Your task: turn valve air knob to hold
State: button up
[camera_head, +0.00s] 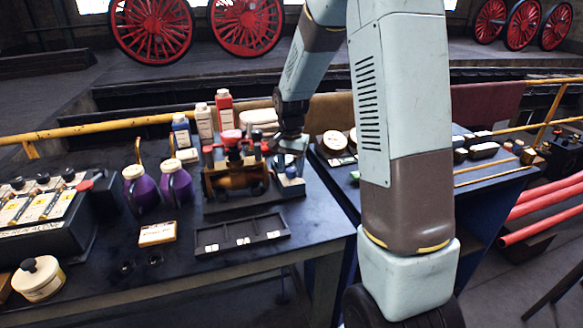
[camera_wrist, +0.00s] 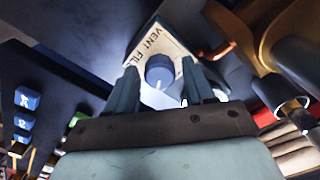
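In the wrist view a round blue knob (camera_wrist: 160,71) sits on a cream plate (camera_wrist: 151,42) lettered "VENT" and "FIL", the rest cut off by my finger. No "hold" mark shows. A pale line on the knob's lower edge points toward the bottom of the picture. My gripper (camera_wrist: 160,70) is open, with one finger on each side of the knob and a gap on both sides. In the head view my gripper (camera_head: 291,150) is low over a small blue box (camera_head: 289,184) on the bench; the knob is hidden there.
A brass-and-red valve assembly (camera_head: 236,178) stands just left of my gripper. Purple jugs (camera_head: 176,186) and bottles (camera_head: 204,121) stand further left. A dark slotted tray (camera_head: 241,238) lies in front. A yellow rail (camera_head: 90,130) runs behind the bench.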

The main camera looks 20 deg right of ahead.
jog(key=c, duration=0.9)
jog(key=shift+o, duration=0.2)
jog(key=shift+n, duration=0.3)
jog(key=n, duration=0.5)
jog(key=shift+n, duration=0.3)
jog(key=n, duration=0.5)
jog(key=shift+n, duration=0.4)
jog(key=o, duration=1)
jog(key=shift+o, duration=0.2)
